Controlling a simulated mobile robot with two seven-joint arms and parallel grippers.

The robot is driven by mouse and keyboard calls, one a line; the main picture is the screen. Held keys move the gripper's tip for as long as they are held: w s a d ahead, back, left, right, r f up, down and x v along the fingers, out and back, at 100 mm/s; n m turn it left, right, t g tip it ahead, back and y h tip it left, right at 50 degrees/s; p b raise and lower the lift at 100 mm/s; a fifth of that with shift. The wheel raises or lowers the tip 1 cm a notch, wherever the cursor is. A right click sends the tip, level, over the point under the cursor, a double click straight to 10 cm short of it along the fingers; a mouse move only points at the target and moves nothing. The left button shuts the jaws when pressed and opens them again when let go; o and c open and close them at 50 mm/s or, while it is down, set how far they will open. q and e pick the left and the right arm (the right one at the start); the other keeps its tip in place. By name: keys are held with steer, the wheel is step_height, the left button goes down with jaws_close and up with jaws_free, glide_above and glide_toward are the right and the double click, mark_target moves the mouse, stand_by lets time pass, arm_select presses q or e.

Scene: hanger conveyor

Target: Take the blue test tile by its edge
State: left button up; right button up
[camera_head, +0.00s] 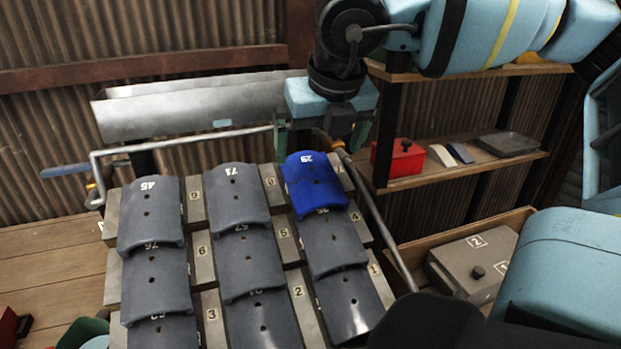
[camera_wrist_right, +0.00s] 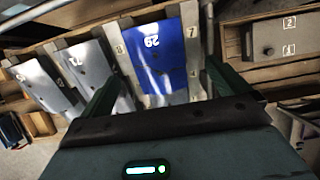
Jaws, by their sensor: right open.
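The blue test tile (camera_head: 315,190) is curved, carries the number 29 and lies at the top of the right-hand column of a sloping tile rack (camera_head: 285,248). Its lower end overlaps a grey tile (camera_head: 335,245). My right gripper (camera_head: 320,146) is open and empty, close to the blue tile's upper edge, one finger toward each side. In the right wrist view the blue tile (camera_wrist_right: 160,58) shows between the two spread fingers; I cannot tell whether they touch it. My left gripper is not in view.
Several grey tiles (camera_head: 152,215) fill the rack's columns, between numbered slats. A metal gutter (camera_head: 190,107) and a bent rail (camera_head: 185,142) stand behind the rack. At right are a shelf with a red box (camera_head: 398,158) and a wooden tray holding a grey block (camera_head: 475,260).

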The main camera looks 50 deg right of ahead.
mark_target(311, 171)
steer(key=shift+x, duration=0.95)
steer(key=shift+w+a+p+x, duration=0.1)
steer(key=shift+p+x, duration=0.1)
steer(key=shift+x, duration=1.1)
steer(key=shift+w+a+p+x, duration=0.1)
steer(key=shift+p+x, duration=0.1)
steer(key=shift+x, duration=1.05)
steer(key=shift+r, duration=0.1)
steer(key=c, duration=1.1)
